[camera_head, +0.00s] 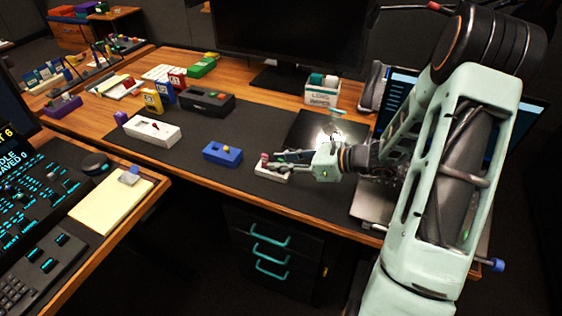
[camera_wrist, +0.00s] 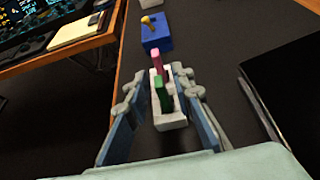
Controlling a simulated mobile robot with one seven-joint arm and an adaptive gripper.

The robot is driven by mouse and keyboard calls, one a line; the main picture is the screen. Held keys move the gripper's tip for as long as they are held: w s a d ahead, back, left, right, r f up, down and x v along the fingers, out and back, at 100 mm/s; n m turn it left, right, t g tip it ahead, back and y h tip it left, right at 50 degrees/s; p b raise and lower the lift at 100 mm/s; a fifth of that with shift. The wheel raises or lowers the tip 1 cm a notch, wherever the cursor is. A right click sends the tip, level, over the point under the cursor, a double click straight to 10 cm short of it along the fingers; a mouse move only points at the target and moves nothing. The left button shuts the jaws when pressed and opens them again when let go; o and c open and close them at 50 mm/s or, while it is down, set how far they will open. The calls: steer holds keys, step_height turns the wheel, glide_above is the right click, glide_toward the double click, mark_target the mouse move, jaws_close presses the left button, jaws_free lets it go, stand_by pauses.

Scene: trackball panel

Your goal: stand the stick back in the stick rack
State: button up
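A narrow white rack (camera_wrist: 170,121) lies on the dark desk mat below my gripper; it also shows in the head view (camera_head: 268,174). A green stick (camera_wrist: 164,96) and a pink stick (camera_wrist: 158,62) stand upright in the rack, the pink one farther out. The pink stick also shows in the head view (camera_head: 264,158). My gripper (camera_wrist: 160,76) is open over the rack, with its fingers apart on either side of the green stick. In the head view my gripper (camera_head: 282,158) hides part of the rack and the green stick.
A white box (camera_head: 152,131), a dark box (camera_head: 207,101) and a wipes box (camera_head: 321,91) stand farther off. A dark flat panel (camera_head: 312,132) lies behind my gripper. The mat's front left is clear.

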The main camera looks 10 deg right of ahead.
steer(key=shift+r, duration=0.3)
steer(key=p+v, duration=0.1)
steer(key=v, duration=1.1)
steer(key=shift+p, duration=0.4)
steer(key=shift+f, duration=0.1)
